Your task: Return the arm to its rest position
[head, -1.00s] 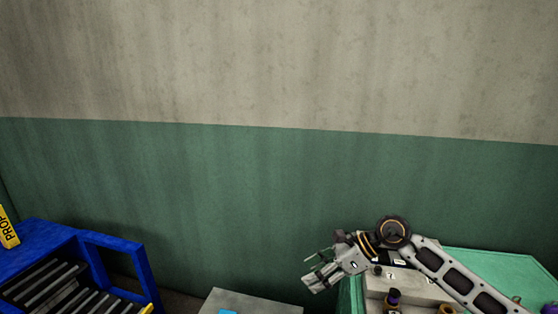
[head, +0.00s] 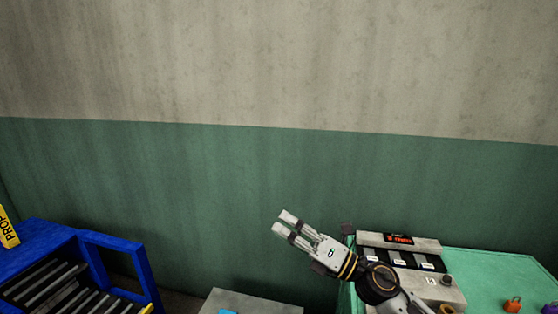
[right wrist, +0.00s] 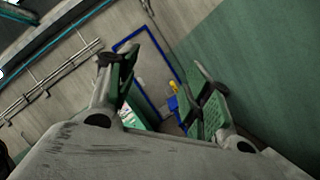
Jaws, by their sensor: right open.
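My right gripper (head: 282,223) is in the lower middle of the head view, raised in front of the green part of the wall and pointing up and to the left. Its two fingers are apart with nothing between them. In the right wrist view its open fingers (right wrist: 160,95) frame a far wall with a blue-edged frame. My right arm comes in from the lower right, in front of the press machine. My left gripper is not in the head view.
A grey press machine (head: 440,290) with a red display stands on a green table (head: 500,265) at the lower right. An orange object (head: 512,305) lies on that table. A blue rack (head: 115,250) is at the lower left. A grey box top (head: 255,302) is at the bottom middle.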

